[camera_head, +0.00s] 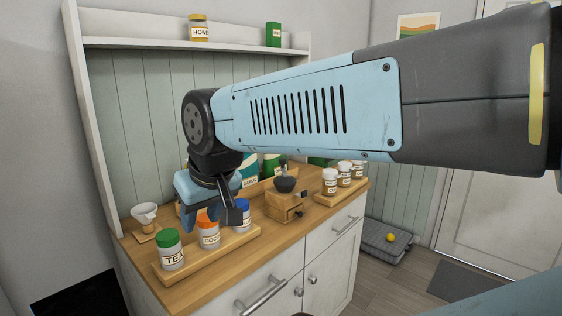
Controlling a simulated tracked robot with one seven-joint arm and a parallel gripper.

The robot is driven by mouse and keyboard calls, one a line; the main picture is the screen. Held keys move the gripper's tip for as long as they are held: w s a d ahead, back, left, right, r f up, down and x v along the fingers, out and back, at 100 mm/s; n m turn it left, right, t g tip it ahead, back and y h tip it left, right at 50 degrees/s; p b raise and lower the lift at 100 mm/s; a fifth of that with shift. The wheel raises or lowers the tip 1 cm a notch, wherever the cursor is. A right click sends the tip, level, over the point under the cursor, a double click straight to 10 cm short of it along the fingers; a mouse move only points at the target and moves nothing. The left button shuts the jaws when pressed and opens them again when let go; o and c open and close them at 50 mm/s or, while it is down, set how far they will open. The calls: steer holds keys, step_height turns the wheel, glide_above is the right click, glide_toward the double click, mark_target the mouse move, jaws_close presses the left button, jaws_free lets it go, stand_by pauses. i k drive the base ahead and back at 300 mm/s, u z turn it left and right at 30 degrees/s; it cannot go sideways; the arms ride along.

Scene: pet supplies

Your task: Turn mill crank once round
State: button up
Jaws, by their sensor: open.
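The mill (284,205) is a small wooden box with a drawer and a dark bowl-shaped top. It stands on the wooden counter, right of centre in the head view. A dark crank (283,166) with a knob shows above the bowl; its arm is hard to make out. My gripper (213,216) is open and points down over the jars on the left tray, left of the mill and apart from it.
Left tray (225,247) holds a green-lidded tea jar (171,252), an orange-lidded jar (208,233) and a blue-lidded jar (242,213) close to my gripper. Right tray (325,200) holds white-lidded jars. A white dripper (145,214) stands far left. Green packs stand behind the mill.

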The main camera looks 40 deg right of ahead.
mark_target(282, 160)
steer(key=u, duration=0.05)
steer(key=k, duration=0.8)
steer(key=z, duration=0.7)
steer(key=i, duration=1.05)
